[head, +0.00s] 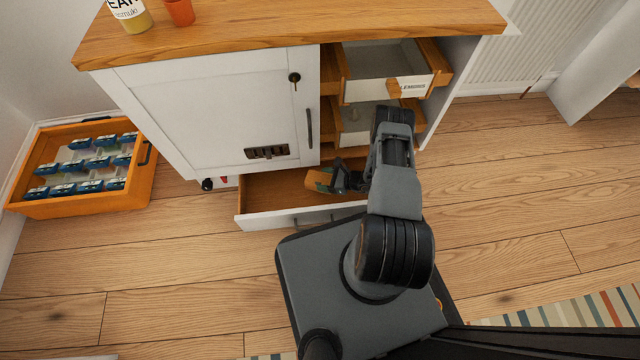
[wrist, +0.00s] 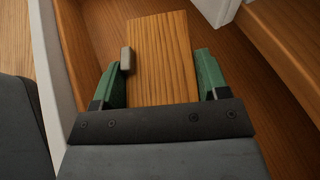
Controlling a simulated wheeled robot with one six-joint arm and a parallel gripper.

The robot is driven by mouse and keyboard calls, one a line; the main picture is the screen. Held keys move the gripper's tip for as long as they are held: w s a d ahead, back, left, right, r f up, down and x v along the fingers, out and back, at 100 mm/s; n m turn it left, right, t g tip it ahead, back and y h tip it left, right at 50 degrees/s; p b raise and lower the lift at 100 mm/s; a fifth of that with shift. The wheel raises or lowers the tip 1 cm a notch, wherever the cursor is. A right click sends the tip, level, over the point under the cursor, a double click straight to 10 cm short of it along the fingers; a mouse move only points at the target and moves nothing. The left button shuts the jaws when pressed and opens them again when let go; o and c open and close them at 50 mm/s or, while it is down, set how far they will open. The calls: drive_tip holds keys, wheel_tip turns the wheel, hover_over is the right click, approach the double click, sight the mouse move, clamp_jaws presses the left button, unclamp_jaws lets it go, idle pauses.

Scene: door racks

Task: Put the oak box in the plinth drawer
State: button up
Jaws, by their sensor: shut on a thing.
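The oak box (wrist: 158,55) is a small wooden block with a straight grain and sits between the green fingers of my gripper (wrist: 160,80) in the wrist view. My gripper is shut on it. In the head view my gripper (head: 338,182) holds the oak box (head: 318,179) over the open plinth drawer (head: 268,190), at the bottom of the white cabinet. The drawer is pulled out and its visible floor is bare wood. I cannot tell whether the box touches the drawer floor. My arm hides the drawer's right part.
The white cabinet door (head: 215,115) is closed, with a key in it. Above the drawer, right, upper drawers (head: 388,91) stand partly open. An orange crate (head: 140,185) of blue-topped items is at left. A cup (head: 180,11) and a jar (head: 137,22) stand on the wooden top.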

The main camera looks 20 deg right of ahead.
drive_tip(key=f+b, duration=0.2)
drive_tip(key=f, duration=0.1)
drive_tip(key=w+a+f+b, duration=0.1)
drive_tip(key=shift+w+f, duration=0.1)
drive_tip(key=shift+f, duration=0.25)
drive_tip(key=shift+f, duration=0.2)
drive_tip(key=o, duration=1.1)
drive_tip(key=shift+r, duration=0.2)
drive_tip(key=p+v, duration=0.2)
drive_tip(key=v, duration=0.4)
drive_tip(key=shift+v, duration=0.75)
